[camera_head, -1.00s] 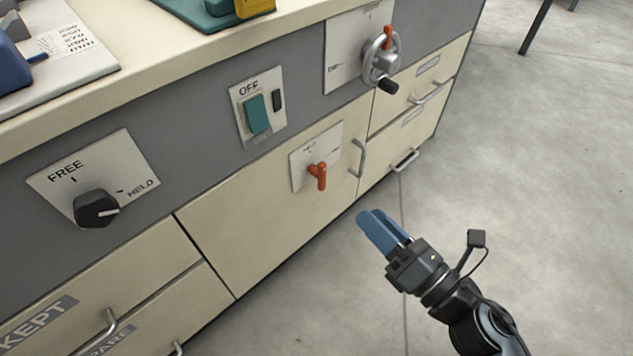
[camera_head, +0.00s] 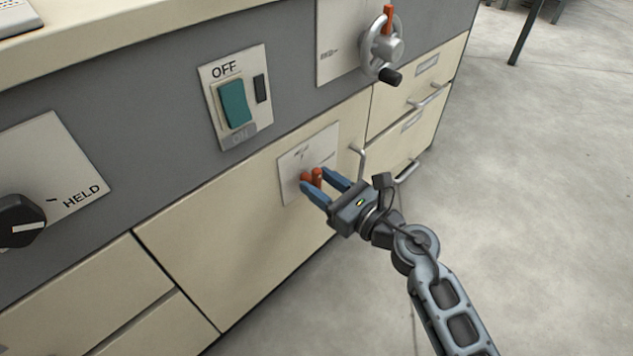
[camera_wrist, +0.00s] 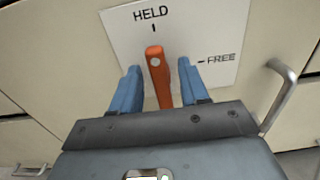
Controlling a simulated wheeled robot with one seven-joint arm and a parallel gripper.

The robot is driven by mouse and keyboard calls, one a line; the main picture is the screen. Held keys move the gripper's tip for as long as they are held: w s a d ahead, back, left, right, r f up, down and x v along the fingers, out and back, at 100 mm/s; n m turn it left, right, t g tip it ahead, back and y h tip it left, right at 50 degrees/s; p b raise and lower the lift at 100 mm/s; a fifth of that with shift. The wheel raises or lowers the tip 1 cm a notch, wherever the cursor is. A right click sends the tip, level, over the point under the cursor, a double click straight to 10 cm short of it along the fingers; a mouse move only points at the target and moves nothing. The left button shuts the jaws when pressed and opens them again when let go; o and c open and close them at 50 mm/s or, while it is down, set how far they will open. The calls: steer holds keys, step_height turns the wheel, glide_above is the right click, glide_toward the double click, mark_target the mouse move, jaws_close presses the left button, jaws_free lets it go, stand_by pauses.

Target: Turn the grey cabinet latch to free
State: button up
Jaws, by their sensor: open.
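An orange lever latch (camera_head: 317,175) sits on a pale plate (camera_head: 290,165) on the cream cabinet door; I see no grey on the lever itself. In the wrist view the lever (camera_wrist: 157,80) lines up with the HELD mark, and FREE is marked to the right on the plate (camera_wrist: 218,75). My gripper (camera_head: 314,178) is open at the plate, with its blue fingers on either side of the lever. In the wrist view a narrow gap shows on each side of the lever. The lever's lower end is hidden behind my gripper body.
A bar handle (camera_head: 357,163) stands out from the door just right of the latch. A black knob (camera_head: 20,222) marked HELD, a green OFF switch (camera_head: 235,103) and a handwheel (camera_head: 381,48) are on the grey panel. Open floor (camera_head: 540,200) lies to the right.

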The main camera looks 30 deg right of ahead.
steer(key=shift+w+a, duration=0.25)
steer(key=shift+w, duration=0.4)
jaws_close()
